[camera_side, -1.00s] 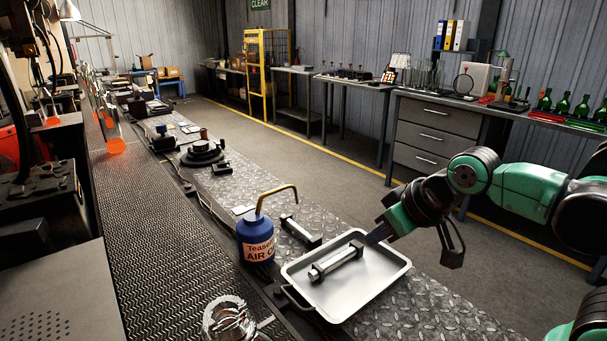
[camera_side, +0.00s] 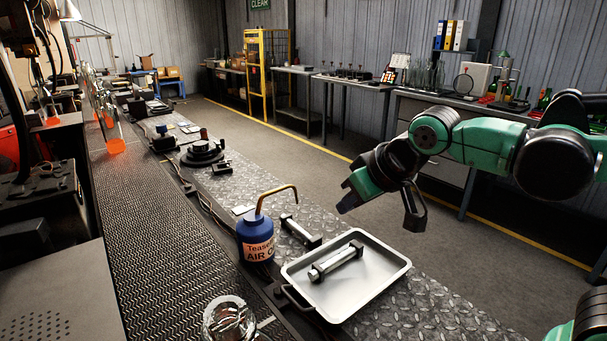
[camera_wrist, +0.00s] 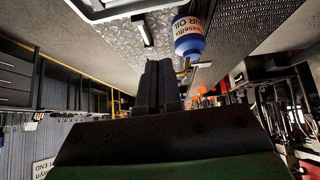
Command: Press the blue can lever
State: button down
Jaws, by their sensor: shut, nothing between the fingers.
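The blue can (camera_side: 256,243) stands upright on the metal bench, left of a tray. A bent brass spout (camera_side: 282,189) rises from its top and curves right; I cannot make out a separate lever. The can also shows upside down in the wrist view (camera_wrist: 188,38), just beyond and right of my fingers. My gripper (camera_side: 346,205) is in the air to the right of the can, above the tray's far side, and touches nothing. Its fingers are together and empty in the wrist view (camera_wrist: 159,67).
A metal tray (camera_side: 375,285) holds a bar-shaped piece (camera_side: 336,262). A similar dark piece (camera_side: 300,231) lies between can and tray. A glass jar (camera_side: 229,320) stands at the front. A dark round device (camera_side: 202,153) sits farther back along the bench.

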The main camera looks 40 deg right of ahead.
jog(key=w+a+r+t, duration=0.1)
jog(key=w+a+r, duration=0.5)
jog(key=w+a, duration=0.2)
jog(key=shift+w+a, duration=0.3)
jog(key=shift+w, duration=0.9)
jog(key=shift+f, duration=0.1)
send_over(244, 210)
jog(key=s, duration=0.1)
notch_tip(244, 210, down, 7)
jog(key=f, duration=0.3)
jog(key=shift+a+f, duration=0.1)
jog(key=shift+a, duration=0.3)
jog(key=shift+f, duration=0.45)
